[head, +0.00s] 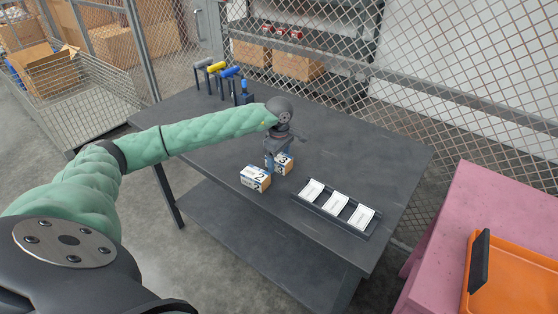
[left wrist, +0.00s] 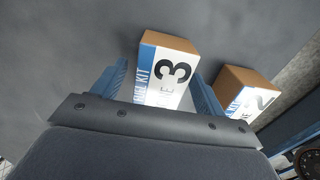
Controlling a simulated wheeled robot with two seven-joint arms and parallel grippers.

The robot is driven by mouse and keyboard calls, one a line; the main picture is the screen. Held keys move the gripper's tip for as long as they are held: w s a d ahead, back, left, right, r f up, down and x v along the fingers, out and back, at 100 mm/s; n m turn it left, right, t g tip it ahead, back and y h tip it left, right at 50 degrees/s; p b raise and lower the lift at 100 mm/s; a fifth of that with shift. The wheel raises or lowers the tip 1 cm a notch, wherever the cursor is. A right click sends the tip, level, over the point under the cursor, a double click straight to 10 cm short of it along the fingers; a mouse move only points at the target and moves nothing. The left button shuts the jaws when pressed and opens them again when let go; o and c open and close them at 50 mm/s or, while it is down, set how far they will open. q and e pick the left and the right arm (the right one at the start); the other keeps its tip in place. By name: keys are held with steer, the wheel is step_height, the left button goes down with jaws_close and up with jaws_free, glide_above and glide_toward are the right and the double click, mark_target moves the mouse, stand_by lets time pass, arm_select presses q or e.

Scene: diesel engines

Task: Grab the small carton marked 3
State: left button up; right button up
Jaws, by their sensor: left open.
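The small carton marked 3 (left wrist: 168,72) is brown cardboard with a white and blue label, and stands on the dark table (head: 345,142). In the head view the carton marked 3 (head: 285,164) is partly hidden behind my left gripper (head: 276,163), which comes down over it. In the left wrist view the open fingers of my left gripper (left wrist: 160,88) lie on either side of this carton; I cannot tell whether they touch it. The carton marked 2 (head: 255,179) stands just beside it, nearer the front edge, and it also shows in the left wrist view (left wrist: 243,92). My right gripper is not in view.
A dark tray (head: 327,211) with three white cards lies at the table's right front. Several coloured-topped handles (head: 216,67) stand at the back left. A pink table (head: 510,215) with an orange bin (head: 522,280) is at right. A mesh fence runs behind.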

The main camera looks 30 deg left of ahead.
arm_select(q)
steer(key=shift+f, duration=0.2)
steer(key=c, duration=1.2)
steer(key=shift+o, duration=0.2)
steer(key=shift+r, duration=0.15)
